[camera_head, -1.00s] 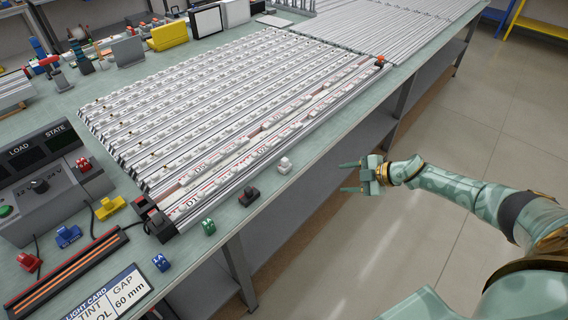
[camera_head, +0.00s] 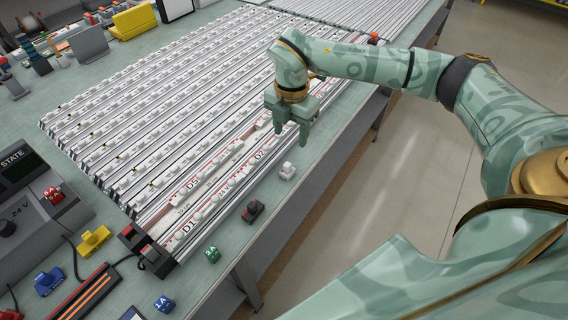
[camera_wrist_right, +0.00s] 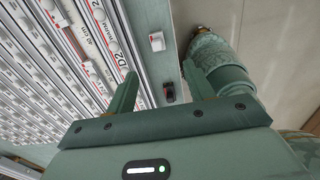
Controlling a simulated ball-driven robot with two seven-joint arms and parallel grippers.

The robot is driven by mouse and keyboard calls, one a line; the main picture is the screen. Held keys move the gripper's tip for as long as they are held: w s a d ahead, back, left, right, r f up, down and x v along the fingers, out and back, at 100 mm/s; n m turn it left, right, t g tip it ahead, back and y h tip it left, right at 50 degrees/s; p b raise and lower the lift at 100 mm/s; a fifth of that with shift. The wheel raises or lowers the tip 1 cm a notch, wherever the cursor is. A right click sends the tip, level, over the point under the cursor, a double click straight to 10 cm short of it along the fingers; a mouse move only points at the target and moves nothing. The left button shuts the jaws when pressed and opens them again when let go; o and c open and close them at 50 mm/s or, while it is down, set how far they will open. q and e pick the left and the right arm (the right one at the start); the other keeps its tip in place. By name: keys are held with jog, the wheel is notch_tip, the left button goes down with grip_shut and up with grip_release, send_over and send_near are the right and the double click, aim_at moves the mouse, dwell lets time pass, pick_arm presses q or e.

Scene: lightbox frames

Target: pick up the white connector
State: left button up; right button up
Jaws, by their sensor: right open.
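The white connector (camera_head: 287,171) sits on the green bench top near its front edge, to the right of the lit strips. It also shows in the right wrist view (camera_wrist_right: 156,41), beyond and between the fingertips. My right gripper (camera_head: 292,138) is open and empty, pointing down above the strips' front edge, a little behind and above the connector. Its two fingers also show in the right wrist view (camera_wrist_right: 160,80). They do not touch the connector. My left gripper is not in view.
A black connector (camera_head: 253,211) and a green block (camera_head: 212,254) stand along the same bench edge. The black one also shows in the wrist view (camera_wrist_right: 169,91). Rows of light strips (camera_head: 170,110) fill the bench behind. Open floor lies to the right.

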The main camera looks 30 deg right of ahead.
aim_at(288, 163)
jog(key=f, duration=0.5)
jog(key=w+f+b, duration=0.1)
jog(key=f, duration=0.2)
jog(key=shift+s+f, duration=0.25)
jog(key=shift+f, duration=0.1)
notch_tip(288, 163, down, 5)
jog(key=shift+w+f+b, duration=0.1)
jog(key=shift+w+b, duration=0.05)
jog(key=shift+b, duration=0.55)
jog(key=c, duration=1.1)
